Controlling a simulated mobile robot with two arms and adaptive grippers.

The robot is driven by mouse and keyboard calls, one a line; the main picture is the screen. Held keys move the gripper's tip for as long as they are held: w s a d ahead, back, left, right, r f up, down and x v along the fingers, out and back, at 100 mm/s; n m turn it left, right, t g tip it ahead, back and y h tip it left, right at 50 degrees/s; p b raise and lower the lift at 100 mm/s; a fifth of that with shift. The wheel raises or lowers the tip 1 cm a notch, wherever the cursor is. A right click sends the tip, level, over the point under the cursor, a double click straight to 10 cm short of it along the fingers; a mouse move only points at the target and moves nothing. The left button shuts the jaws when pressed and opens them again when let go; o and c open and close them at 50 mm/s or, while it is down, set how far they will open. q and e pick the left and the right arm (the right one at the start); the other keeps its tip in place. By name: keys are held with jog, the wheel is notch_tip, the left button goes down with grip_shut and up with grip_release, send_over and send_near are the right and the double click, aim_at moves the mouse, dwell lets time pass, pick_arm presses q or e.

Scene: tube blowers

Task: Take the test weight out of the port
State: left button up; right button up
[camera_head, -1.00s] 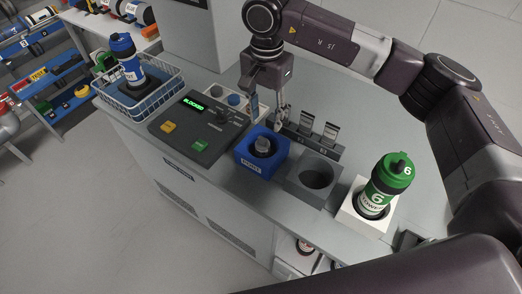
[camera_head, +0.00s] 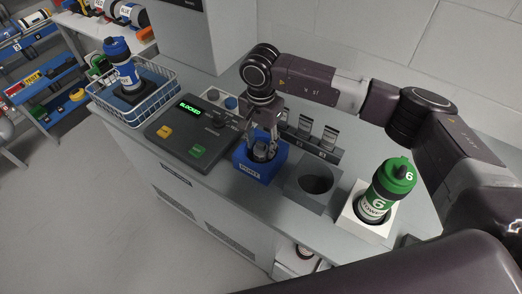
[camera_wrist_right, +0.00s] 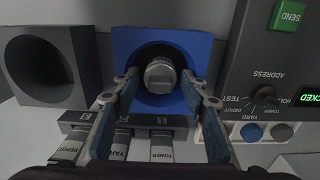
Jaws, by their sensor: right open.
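The test weight, a grey knobbed cylinder (camera_head: 262,149), stands in the round hole of the blue port block (camera_head: 250,172). In the right wrist view the grey weight (camera_wrist_right: 160,75) shows inside the dark hole of the blue block (camera_wrist_right: 123,41). My right gripper (camera_head: 262,146) is over the port, pointing down, with its fingers around the weight's top. In the right wrist view its two fingers (camera_wrist_right: 160,84) are open, one on each side of the weight, with gaps visible. My left gripper is not in view.
A control panel (camera_head: 180,150) reading BLOCKED is left of the port. A grey block with an empty hole (camera_head: 313,184) is to the right, then a green-capped carrier (camera_head: 379,198) in a white holder. Upright tags (camera_head: 317,134) stand behind. A wire basket (camera_head: 150,102) holds a blue carrier.

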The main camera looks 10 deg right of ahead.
jog(key=c, duration=1)
jog(key=shift+c, duration=0.6)
jog(key=shift+r, duration=0.15)
